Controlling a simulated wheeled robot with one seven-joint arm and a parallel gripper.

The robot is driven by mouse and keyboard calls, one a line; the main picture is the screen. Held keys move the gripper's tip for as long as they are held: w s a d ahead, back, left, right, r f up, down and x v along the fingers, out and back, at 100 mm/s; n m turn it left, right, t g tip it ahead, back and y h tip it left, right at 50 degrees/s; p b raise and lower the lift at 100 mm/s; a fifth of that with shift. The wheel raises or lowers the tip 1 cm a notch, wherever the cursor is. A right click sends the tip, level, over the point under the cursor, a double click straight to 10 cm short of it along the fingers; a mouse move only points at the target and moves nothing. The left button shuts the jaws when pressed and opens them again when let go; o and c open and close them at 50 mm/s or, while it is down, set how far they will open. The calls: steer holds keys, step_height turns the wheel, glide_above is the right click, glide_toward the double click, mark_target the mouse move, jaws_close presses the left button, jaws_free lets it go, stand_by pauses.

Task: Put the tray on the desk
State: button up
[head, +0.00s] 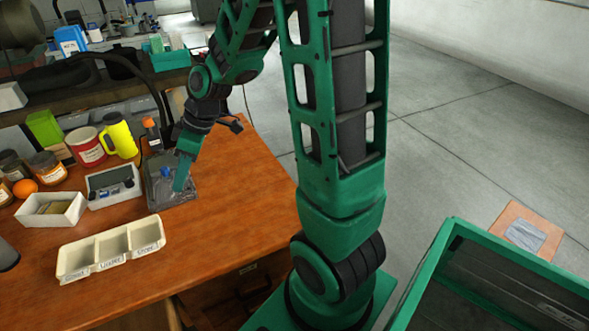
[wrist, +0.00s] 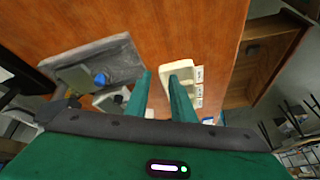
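The desk (head: 235,195) has an orange-brown wooden top. A grey tray (head: 183,196) with a blue item and other small things in it rests on the desk; it also shows in the wrist view (wrist: 128,58). A cream tray with three labelled compartments (head: 112,247) lies on the desk nearer the front; in the wrist view it is beside the right finger (wrist: 180,67). My gripper (head: 180,184) points down over the grey tray in the head view. In the wrist view its two fingers (wrist: 160,75) are apart with nothing held between them. Whether a finger touches the grey tray I cannot tell.
A white box (head: 50,222) and another open box (head: 113,200) stand left of the grey tray. Behind are a yellow flask (head: 120,137), a red tin (head: 86,150), jars and an orange (head: 25,188). The desk's right part is clear.

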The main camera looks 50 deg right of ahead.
steer(key=s+d+r+m+g+h, duration=0.1)
steer(key=s+d+r+m+h, duration=0.1)
steer(key=s+d+m, duration=0.5)
steer(key=s+d+r+m+g+h, duration=0.2)
steer(key=s+d+m, duration=0.6)
steer(key=s, duration=1.1)
step_height(320, 180, up, 2)
steer(key=shift+r, duration=0.2)
steer(key=shift+w+f+h, duration=0.25)
steer(key=shift+w+h, duration=0.05)
steer(key=shift+w, duration=0.3)
